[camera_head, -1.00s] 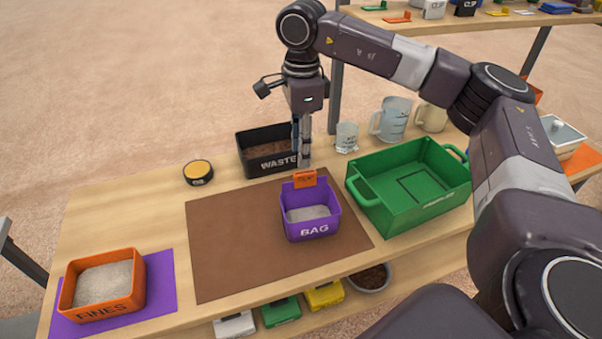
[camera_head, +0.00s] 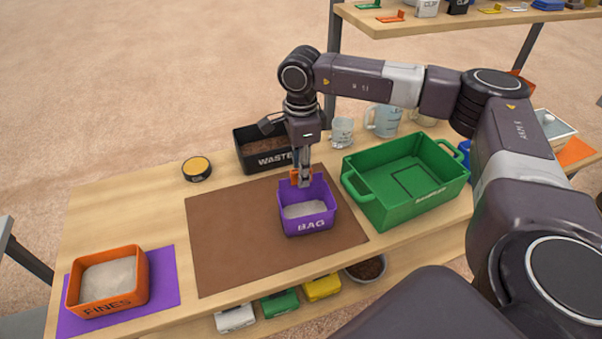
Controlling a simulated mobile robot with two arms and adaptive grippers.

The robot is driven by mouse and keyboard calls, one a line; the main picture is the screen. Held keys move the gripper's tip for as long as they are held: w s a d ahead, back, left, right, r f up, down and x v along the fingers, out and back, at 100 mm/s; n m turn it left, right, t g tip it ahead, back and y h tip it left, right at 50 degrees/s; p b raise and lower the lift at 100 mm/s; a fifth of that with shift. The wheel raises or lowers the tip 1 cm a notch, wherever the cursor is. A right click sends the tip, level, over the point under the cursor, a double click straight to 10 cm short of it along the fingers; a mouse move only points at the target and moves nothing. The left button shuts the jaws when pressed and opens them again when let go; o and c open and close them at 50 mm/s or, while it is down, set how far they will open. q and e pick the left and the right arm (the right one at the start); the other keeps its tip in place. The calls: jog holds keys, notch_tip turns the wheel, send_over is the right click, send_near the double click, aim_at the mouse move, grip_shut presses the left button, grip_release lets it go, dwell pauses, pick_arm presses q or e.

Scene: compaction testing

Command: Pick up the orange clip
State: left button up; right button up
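The orange clip (camera_head: 294,176) is at the back rim of the purple bin marked BAG (camera_head: 312,224), which holds pale grey material. Only part of the clip shows; the fingers cover the rest. My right gripper (camera_head: 303,183) points down at the clip, its fingertips at the clip's height and overlapping it in the picture. I cannot tell whether the fingers are closed on it. My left gripper is not in view.
The bin stands on a brown mat (camera_head: 230,240). A black WASTE bin (camera_head: 270,162) is behind it, a green crate (camera_head: 405,215) close on the right. An orange FINES bin (camera_head: 108,304) and a round black tin (camera_head: 197,169) are left. The mat's left part is clear.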

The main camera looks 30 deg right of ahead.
grip_shut()
jog(key=shift+r, duration=0.1)
